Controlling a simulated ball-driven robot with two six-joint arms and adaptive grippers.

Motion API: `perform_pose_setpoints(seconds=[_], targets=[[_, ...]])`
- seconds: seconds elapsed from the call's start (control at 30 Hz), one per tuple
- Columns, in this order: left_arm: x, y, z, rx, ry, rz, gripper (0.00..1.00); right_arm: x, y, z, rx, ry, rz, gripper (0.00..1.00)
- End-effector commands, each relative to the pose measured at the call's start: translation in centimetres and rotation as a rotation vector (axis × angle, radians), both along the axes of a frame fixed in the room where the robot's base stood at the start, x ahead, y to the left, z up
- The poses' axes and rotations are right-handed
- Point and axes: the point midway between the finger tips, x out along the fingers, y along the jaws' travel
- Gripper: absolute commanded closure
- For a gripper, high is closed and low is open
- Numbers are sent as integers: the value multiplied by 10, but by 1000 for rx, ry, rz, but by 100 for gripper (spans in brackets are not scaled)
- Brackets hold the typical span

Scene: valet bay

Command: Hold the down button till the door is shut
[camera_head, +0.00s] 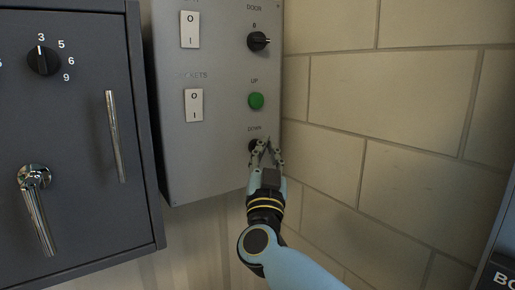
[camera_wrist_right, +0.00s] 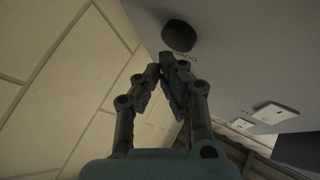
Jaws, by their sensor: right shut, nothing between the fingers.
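The black round down button (camera_head: 252,146) is low on the grey control panel (camera_head: 222,150), under its "DOWN" label and below the green up button (camera_head: 256,100). My right gripper (camera_head: 266,143) is shut and empty, its fingertips in front of the down button's right side and partly covering it. In the right wrist view the down button (camera_wrist_right: 180,37) shows just past the closed fingertips (camera_wrist_right: 167,60), with a visible gap in the picture. I cannot tell whether they touch it. My left gripper is out of view. No moving bay door is identifiable.
A dark steel cabinet (camera_head: 75,110) with a dial, a chrome lever and a bar handle stands left. The panel also carries two white rocker switches (camera_head: 190,29) and a black selector knob (camera_head: 258,41). A block wall (camera_head: 400,100) closes off the right side.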

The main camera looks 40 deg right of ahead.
Motion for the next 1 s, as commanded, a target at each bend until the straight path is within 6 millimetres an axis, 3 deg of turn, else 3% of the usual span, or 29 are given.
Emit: perform_pose_setpoints(seconds=[1.0], targets=[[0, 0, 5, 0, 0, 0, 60, 12, -1, 0, 0, 0, 0, 100]])
